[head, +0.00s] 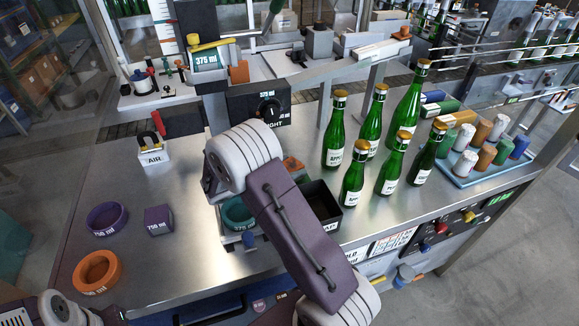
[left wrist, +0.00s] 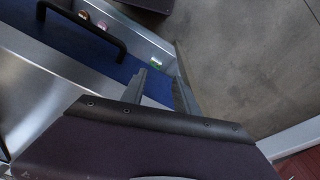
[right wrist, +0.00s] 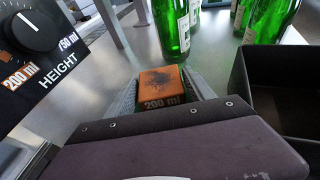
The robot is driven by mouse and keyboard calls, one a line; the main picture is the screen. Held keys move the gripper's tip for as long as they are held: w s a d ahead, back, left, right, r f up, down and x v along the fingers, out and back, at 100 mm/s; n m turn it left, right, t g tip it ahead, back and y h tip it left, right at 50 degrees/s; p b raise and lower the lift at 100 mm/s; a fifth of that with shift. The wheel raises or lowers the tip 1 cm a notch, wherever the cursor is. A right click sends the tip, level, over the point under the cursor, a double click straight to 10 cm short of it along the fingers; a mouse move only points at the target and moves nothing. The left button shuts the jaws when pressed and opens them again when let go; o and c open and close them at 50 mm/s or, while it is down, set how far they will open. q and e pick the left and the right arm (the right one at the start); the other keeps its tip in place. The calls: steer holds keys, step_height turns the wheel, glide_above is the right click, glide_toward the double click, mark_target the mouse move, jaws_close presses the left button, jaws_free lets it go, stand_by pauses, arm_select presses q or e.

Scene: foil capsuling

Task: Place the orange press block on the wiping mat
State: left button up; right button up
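The orange press block (right wrist: 163,86), marked 200 ml, sits between the two fingers of my right gripper (right wrist: 165,78) in the right wrist view. The fingers lie close along both its sides, and the gripper looks shut on it. In the head view only a small part of the block (head: 293,164) shows behind my right arm, near a black bin. I cannot tell whether it is clear of the surface below. My left gripper (left wrist: 163,80) is open and empty above a blue surface (left wrist: 95,60) at the bench front. I cannot tell which thing is the wiping mat.
The black bin (head: 334,227) stands right of the block, with several green bottles (head: 335,145) beyond. A height dial (head: 260,105) is behind. A teal ring (head: 236,210) is partly hidden. A purple block (head: 159,220), purple ring (head: 107,218) and orange ring (head: 97,255) lie left.

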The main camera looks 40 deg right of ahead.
steer(key=shift+o, duration=0.6)
steer(key=shift+r, duration=0.1)
steer(key=shift+a+r, duration=0.2)
steer(key=v, duration=1.1)
steer(key=shift+a+r, duration=0.15)
steer(key=shift+a, duration=0.1)
